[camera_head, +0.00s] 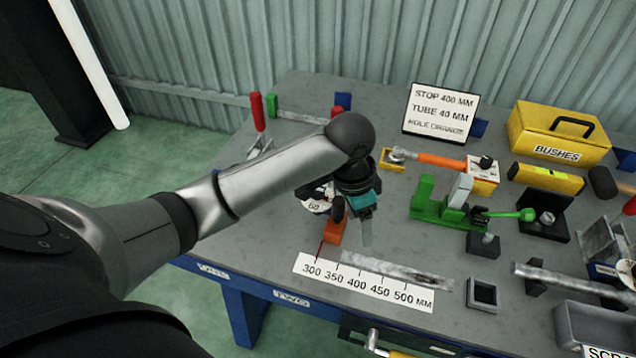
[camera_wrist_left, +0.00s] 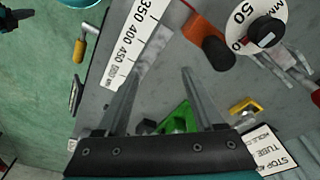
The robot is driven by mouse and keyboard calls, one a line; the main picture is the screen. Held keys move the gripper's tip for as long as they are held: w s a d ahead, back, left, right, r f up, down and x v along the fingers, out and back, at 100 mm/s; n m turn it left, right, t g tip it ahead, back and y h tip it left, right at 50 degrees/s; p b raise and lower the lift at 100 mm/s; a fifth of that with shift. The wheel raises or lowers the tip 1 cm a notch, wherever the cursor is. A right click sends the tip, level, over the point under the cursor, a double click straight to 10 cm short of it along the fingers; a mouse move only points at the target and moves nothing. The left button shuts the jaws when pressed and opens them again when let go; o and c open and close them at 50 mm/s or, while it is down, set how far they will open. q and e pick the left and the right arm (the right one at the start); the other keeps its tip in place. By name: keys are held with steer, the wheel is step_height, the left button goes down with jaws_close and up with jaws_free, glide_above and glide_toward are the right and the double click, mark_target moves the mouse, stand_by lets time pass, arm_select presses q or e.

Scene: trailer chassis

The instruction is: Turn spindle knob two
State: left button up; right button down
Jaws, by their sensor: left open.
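A round white dial with numbers shows behind my left gripper in the head view (camera_head: 317,208), partly hidden. In the left wrist view the dial (camera_wrist_left: 241,14) reads 50 and MM, with a black knob (camera_wrist_left: 265,32) at its centre. I cannot tell which knob is number two. An orange block (camera_head: 333,232) sits beside the dial and has a dark round end in the wrist view. My left gripper (camera_head: 366,232) points down over the bench, its jaws apart and empty (camera_wrist_left: 160,90). A dark and teal part, probably my right gripper (camera_wrist_left: 14,18), shows at the upper left edge.
A scale strip (camera_head: 362,282) with a metal bar lies in front. A green clamp (camera_head: 440,208) and orange-handled tool (camera_head: 440,159) stand right of the gripper. A sign (camera_head: 440,110) and yellow bushes box (camera_head: 558,135) stand behind. Red-handled clamps are behind the arm.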

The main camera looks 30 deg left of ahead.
arm_select(q)
steer(key=shift+g+y, duration=0.3)
steer(key=shift+y, duration=0.2)
steer(key=w+a+r, duration=0.1)
steer(key=a+r, duration=0.1)
steer(key=w+a+r, duration=0.1)
steer(key=a+r, duration=0.1)
steer(key=w+a+r, duration=0.1)
steer(key=r, duration=0.1)
steer(key=shift+w+a+r, duration=0.2)
steer(key=shift+w+a, duration=0.1)
steer(key=shift+a, duration=0.1)
steer(key=n, duration=0.1)
glide_toward(318, 188)
steer(key=shift+g, duration=0.4)
steer(key=f+b, duration=0.1)
steer(key=f, duration=0.2)
steer(key=f+b, duration=0.1)
steer(key=f, duration=0.1)
steer(key=f+b, duration=0.1)
steer(key=f, duration=0.2)
steer(key=shift+w+d+f, duration=0.1)
steer(key=shift+w+f, duration=0.2)
steer(key=shift+f, duration=0.1)
arm_select(e)
step_height(318, 188, down, 3)
steer(key=shift+a, duration=0.15)
arm_select(q)
steer(key=shift+c, duration=0.2)
jaws_close()
